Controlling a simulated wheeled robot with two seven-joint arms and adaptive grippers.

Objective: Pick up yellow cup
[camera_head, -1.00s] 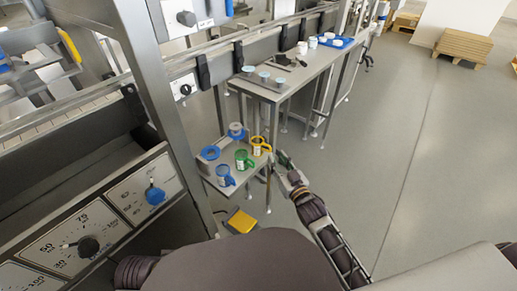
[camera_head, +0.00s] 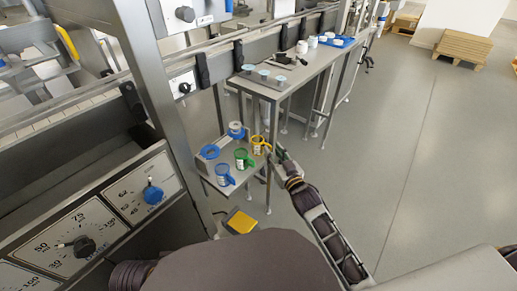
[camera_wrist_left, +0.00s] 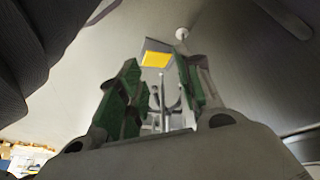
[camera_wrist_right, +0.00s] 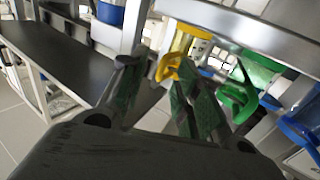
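The yellow cup (camera_head: 257,146) stands upright on a small grey stand (camera_head: 236,184), at its right side, with its handle toward my right gripper. My right gripper (camera_head: 279,154) is just right of the cup in the head view. In the right wrist view, my right gripper (camera_wrist_right: 153,76) is open, and the yellow cup's handle (camera_wrist_right: 170,68) shows just beyond and between the fingertips. I see no firm contact. My left gripper (camera_wrist_left: 158,76) is open and empty in the left wrist view, with the floor and a yellow-topped box (camera_wrist_left: 156,58) beyond it. It is not visible in the head view.
A green cup (camera_head: 243,160) and a blue cup (camera_head: 223,176) stand beside the yellow one; the green cup (camera_wrist_right: 240,95) is close right of my right fingers. Two blue-rimmed containers are behind. A long metal table (camera_head: 300,72) stands farther back.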

